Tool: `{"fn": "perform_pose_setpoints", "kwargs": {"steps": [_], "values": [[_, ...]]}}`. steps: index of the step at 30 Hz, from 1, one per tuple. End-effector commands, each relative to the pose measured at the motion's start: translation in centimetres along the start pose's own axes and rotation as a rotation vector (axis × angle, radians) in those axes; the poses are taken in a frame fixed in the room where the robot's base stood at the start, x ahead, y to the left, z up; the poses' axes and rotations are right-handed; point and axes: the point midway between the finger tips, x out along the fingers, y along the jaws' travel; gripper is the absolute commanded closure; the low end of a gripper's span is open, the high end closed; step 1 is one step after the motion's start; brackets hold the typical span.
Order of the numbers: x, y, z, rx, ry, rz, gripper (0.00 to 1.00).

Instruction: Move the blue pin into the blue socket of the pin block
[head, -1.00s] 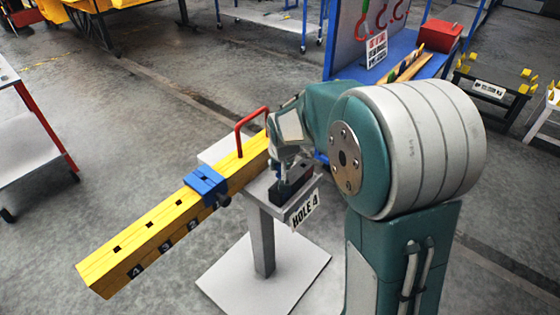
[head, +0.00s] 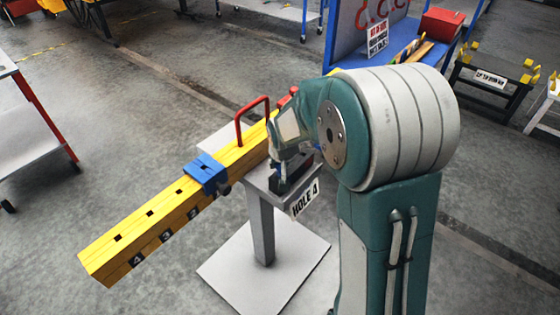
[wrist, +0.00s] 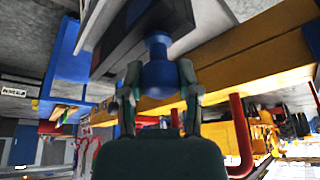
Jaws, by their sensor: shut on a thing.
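My gripper (wrist: 158,85) is shut on the blue pin (wrist: 157,72), which shows between its two fingers in the wrist view. Whether the pin touches the block or has entered a socket, I cannot tell. In the head view the pin block (head: 292,180) sits on a small grey stand, above a "HOLE 4" sign (head: 304,200). My gripper is over it there, and my arm hides the pin and most of the block's top.
A long yellow beam (head: 160,209) with holes numbered along its side runs beside the block. It carries a blue clamp (head: 206,173) and a red handle (head: 239,128). A blue bench with a red box (head: 441,23) stands behind my arm. Open floor lies around the stand.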

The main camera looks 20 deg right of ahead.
Motion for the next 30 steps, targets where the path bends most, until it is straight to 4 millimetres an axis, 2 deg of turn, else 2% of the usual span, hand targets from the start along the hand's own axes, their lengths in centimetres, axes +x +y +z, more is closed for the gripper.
{"fn": "perform_pose_setpoints", "kwargs": {"steps": [9,10,11,12,13,25,30], "values": [[0.1,0.0,0.0,0.0,0.001,0.0,1.0],[0.1,0.0,0.0,0.0,0.001,0.0,0.53],[0.1,0.0,0.0,0.0,0.001,0.0,0.39],[0.1,0.0,0.0,0.0,0.001,0.0,0.21],[0.1,0.0,0.0,0.0,0.001,0.0,0.17],[0.0,0.0,0.0,0.0,0.0,0.0,0.17],[-1.8,0.0,-0.1,0.0,0.005,-0.001,0.17]]}}
